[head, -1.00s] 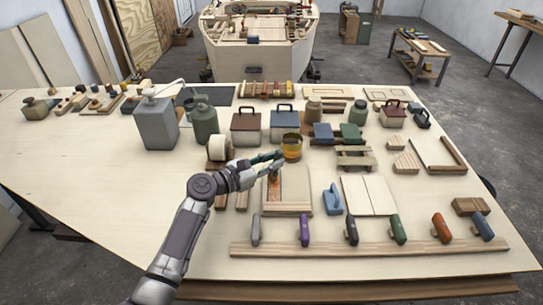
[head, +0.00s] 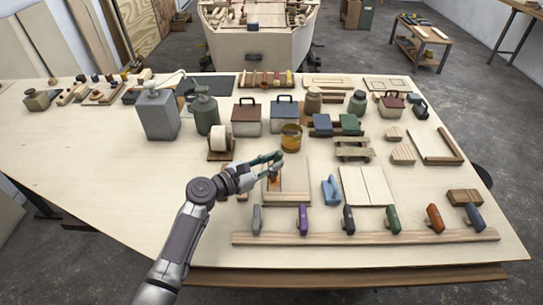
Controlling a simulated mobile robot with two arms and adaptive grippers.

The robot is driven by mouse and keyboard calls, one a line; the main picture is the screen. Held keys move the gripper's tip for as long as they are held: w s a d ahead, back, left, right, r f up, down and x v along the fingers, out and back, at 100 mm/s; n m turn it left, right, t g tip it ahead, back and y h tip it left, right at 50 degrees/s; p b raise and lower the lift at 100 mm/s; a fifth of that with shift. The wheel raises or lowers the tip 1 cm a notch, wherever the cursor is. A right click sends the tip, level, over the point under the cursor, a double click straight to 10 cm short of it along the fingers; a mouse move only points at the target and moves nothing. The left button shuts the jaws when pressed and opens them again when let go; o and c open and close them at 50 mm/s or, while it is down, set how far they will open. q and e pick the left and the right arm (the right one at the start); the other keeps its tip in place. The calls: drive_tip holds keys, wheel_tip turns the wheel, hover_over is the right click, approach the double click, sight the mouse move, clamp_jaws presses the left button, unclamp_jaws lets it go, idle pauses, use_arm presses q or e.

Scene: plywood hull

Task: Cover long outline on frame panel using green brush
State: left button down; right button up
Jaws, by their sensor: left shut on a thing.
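My left gripper (head: 272,163) is over the panel's upper left corner, shut on the dark green brush (head: 264,158). The brush's lower end is partly hidden by the gripper, so I cannot tell whether it touches the panel. My right gripper is not in view.
An amber jar (head: 291,138) stands just behind the panel, and a tape roll (head: 220,143) stands to its left. A blue-handled tool (head: 331,190) lies right of the panel. A rack (head: 366,238) with several coloured handles runs along the front.

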use_arm(q)
drive_tip(key=shift+s, duration=0.25)
drive_tip(key=shift+s+f+p, duration=0.1)
drive_tip(key=shift+s+p, duration=0.55)
drive_tip(key=shift+s, duration=0.25)
wheel_tip(320, 180, up, 6)
drive_tip(key=p, duration=0.6)
idle(0.4)
drive_tip(key=f+b, duration=0.1)
drive_tip(key=f+n+b, duration=0.1)
drive_tip(key=f+b, duration=0.1)
drive_tip(key=a+f+n+b, duration=0.1)
drive_tip(key=f+b, duration=0.1)
drive_tip(key=shift+t+h, duration=0.3)
drive_tip(key=shift+h, duration=0.1)
